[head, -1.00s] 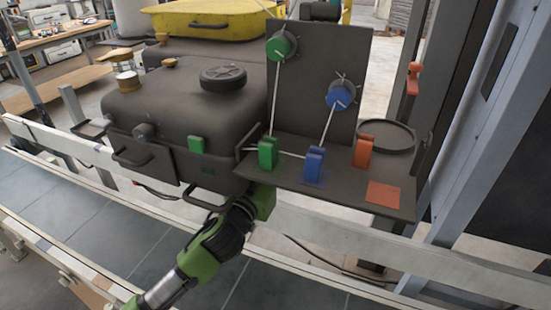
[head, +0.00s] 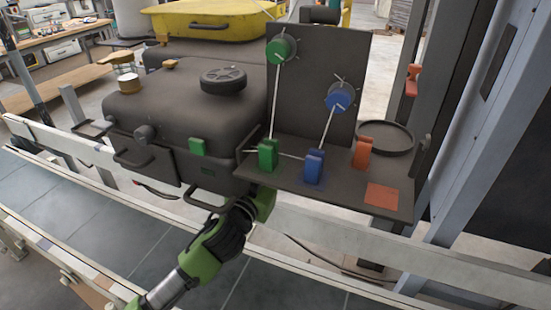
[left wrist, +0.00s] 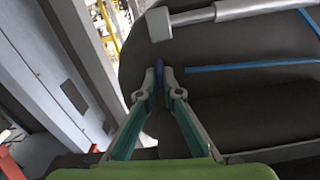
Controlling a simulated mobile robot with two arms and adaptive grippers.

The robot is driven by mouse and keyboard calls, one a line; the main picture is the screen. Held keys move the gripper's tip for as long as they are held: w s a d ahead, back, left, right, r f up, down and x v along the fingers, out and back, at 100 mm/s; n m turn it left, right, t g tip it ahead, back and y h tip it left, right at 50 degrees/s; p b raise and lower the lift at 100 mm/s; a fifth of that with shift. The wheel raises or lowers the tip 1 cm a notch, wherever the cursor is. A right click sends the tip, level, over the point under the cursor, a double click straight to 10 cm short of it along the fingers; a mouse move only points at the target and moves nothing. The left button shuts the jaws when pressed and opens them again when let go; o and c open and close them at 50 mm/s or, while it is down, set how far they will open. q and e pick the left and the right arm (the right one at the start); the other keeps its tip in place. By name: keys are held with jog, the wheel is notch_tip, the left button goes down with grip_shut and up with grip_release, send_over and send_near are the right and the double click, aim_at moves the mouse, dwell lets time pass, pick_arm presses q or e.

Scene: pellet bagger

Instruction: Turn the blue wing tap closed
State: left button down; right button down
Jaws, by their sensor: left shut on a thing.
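The tap stands against a dark rounded surface (left wrist: 230,50). In the head view, my left arm reaches up from the bottom to the underside of the dark shelf (head: 330,195). The shelf hides the fingers and the tap there. My right gripper is in neither view.
Above the shelf stand a green block (head: 268,155), a blue block (head: 314,166) and an orange block (head: 363,153). A green knob (head: 281,49) and a blue knob (head: 340,97) sit on the upright panel. A pale rail (head: 330,232) runs close to my arm.

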pick_arm(q)
jog(key=shift+s+d+f+m+p, duration=0.1)
jog(key=shift+m+p, duration=1.35)
jog(key=shift+m, duration=2.6)
jog(key=shift+d+f+m+p, duration=0.1)
jog(key=shift+m+p, duration=1.35)
jog(key=shift+m, duration=2.6)
jog(key=c, duration=2.2)
grip_release()
jog(key=v, duration=1.2)
jog(key=shift+f, duration=0.1)
